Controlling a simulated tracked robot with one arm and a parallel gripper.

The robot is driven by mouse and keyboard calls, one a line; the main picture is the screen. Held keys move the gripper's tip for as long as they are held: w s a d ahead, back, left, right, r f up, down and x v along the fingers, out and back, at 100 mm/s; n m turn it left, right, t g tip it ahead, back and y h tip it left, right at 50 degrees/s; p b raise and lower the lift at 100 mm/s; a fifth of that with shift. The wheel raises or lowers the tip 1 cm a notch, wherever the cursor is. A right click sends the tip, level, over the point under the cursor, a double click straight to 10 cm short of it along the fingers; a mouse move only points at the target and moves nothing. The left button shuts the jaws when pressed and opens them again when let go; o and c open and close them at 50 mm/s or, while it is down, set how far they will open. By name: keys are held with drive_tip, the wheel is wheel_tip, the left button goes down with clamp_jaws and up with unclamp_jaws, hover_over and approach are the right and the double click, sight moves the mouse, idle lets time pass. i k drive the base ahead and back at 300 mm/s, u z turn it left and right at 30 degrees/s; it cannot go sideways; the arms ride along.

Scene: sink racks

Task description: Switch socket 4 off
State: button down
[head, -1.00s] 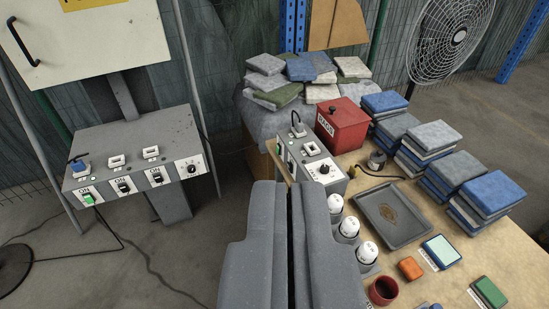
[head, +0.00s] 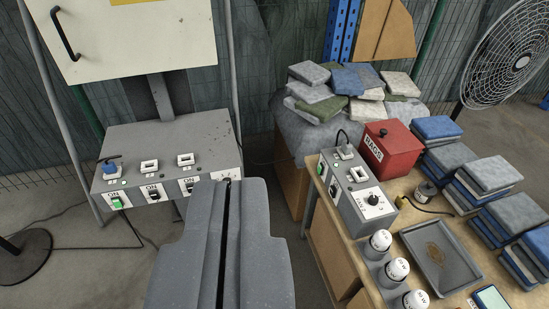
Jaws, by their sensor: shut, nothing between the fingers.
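A grey socket box (head: 165,140) stands on a post at the left. It has a blue plug (head: 110,166) in its left socket and two empty white sockets. On its front are a green-lit switch (head: 117,203), a black switch (head: 152,193) and another black switch (head: 188,186). A smaller grey box (head: 345,190) on the bench has a grey plug (head: 345,152), an empty socket, a dial and a green switch (head: 320,168). I cannot read which socket is number 4. My gripper (head: 226,182) is shut and empty, hiding the right front of the left box.
A white cabinet (head: 120,40) hangs above the left box. A fan (head: 497,65) stands at the back right. Floor is open between box and bench.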

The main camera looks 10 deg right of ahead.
sight(320, 170)
drive_tip(key=u, duration=0.3)
drive_tip(key=i, duration=1.65)
drive_tip(key=z, duration=0.6)
